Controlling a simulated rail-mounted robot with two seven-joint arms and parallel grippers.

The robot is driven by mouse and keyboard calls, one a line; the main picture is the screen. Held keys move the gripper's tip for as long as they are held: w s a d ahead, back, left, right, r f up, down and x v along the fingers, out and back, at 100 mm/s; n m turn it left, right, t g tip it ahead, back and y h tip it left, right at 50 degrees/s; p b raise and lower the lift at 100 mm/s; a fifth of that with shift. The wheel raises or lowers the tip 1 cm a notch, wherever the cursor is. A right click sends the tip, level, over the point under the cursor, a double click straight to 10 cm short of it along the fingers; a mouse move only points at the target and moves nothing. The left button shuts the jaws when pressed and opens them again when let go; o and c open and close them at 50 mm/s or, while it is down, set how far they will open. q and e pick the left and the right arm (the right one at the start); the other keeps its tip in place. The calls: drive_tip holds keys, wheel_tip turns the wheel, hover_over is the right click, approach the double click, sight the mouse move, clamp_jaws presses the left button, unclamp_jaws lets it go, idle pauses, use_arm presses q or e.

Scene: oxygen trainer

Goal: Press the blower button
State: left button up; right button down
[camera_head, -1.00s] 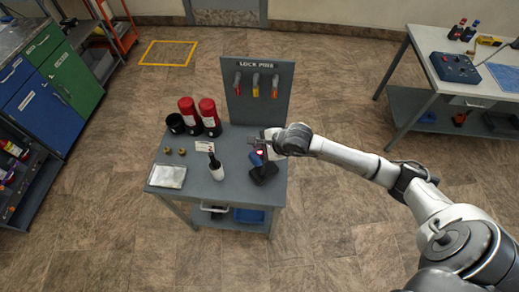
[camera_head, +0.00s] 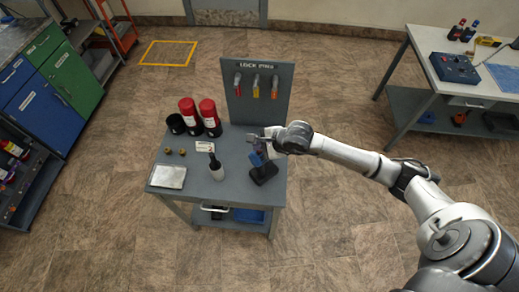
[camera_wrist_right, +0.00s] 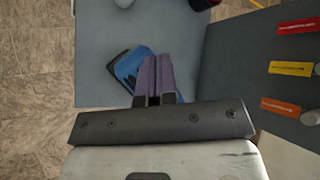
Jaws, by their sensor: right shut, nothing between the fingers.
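A blue and black upright device (camera_head: 263,170), which looks like the blower, stands at the right side of the small grey table. My right gripper (camera_head: 254,139) is shut and empty, with its fingers at or just above the device's top. In the right wrist view the shut fingers (camera_wrist_right: 153,68) cover part of the blue device (camera_wrist_right: 125,70). The button is hidden, and I cannot tell whether the fingers touch it. My left gripper is not in view.
The lock pins board (camera_head: 256,108) rises behind the device.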

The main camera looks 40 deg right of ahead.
sight(259, 153)
wheel_tip(259, 153, up, 6)
drive_tip(key=p, duration=0.3)
idle(0.3)
drive_tip(key=shift+a, duration=0.1)
